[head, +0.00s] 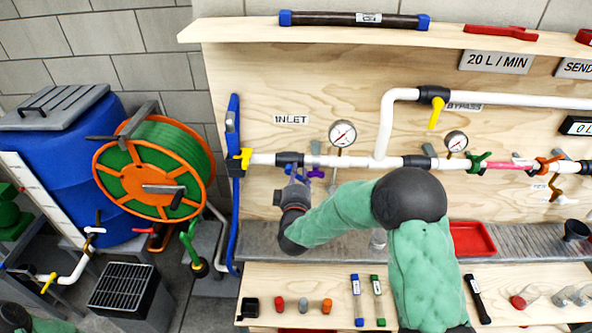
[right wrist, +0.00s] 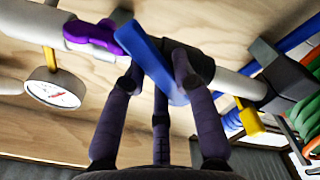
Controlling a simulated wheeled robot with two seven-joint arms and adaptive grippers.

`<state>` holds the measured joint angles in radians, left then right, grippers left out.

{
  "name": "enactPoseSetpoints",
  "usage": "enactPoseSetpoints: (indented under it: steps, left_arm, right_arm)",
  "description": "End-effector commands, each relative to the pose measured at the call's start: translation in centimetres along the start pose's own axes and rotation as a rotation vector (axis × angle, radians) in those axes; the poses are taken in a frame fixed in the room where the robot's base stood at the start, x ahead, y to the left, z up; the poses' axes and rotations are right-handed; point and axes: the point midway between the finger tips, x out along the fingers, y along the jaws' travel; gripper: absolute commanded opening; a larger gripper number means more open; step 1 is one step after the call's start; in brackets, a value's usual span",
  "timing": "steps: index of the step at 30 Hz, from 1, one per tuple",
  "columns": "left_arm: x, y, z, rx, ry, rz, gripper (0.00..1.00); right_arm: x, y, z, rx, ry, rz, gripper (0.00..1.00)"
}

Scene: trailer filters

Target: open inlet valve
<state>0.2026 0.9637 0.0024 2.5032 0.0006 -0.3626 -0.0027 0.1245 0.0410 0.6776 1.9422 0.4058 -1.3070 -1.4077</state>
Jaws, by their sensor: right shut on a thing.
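The inlet valve (head: 289,159) is a dark body on the white pipe, below and left of the INLET sign (head: 291,119). Its blue lever (right wrist: 150,62) lies slanted across the pipe in the right wrist view. My right gripper (right wrist: 160,82) is shut on the blue lever, with dark fingers on either side of it. In the head view the right gripper (head: 296,180) reaches up to the valve from below and hides most of the lever. My left gripper is not in view.
A purple handle (right wrist: 92,36) sits on the pipe close beside the lever. A pressure gauge (head: 342,134) stands right of the valve, and a yellow handle (head: 240,158) is left of it. A hose reel (head: 150,170) and blue tank (head: 75,140) stand at left.

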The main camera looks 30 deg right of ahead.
Motion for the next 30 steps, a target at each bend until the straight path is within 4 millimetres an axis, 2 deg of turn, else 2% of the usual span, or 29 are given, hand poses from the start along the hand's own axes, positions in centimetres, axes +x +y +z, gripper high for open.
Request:
enactPoseSetpoints:
  steps: [3, 15, 21, 30]
  left_arm:
    - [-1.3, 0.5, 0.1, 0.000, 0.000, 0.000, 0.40]
    - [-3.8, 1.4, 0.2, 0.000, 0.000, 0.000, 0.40]
    - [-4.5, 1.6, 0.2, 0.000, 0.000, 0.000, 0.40]
    - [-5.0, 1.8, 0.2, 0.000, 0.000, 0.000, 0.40]
  right_arm:
    - [0.0, 0.5, -0.2, -0.112, -0.003, -0.001, 0.00]
    - [0.0, 1.2, -0.6, -0.455, -0.001, -0.002, 0.00]
    - [0.0, 1.4, -0.7, -0.572, -0.002, -0.001, 0.00]
    - [0.0, 1.5, -0.8, -0.657, -0.001, -0.001, 0.00]
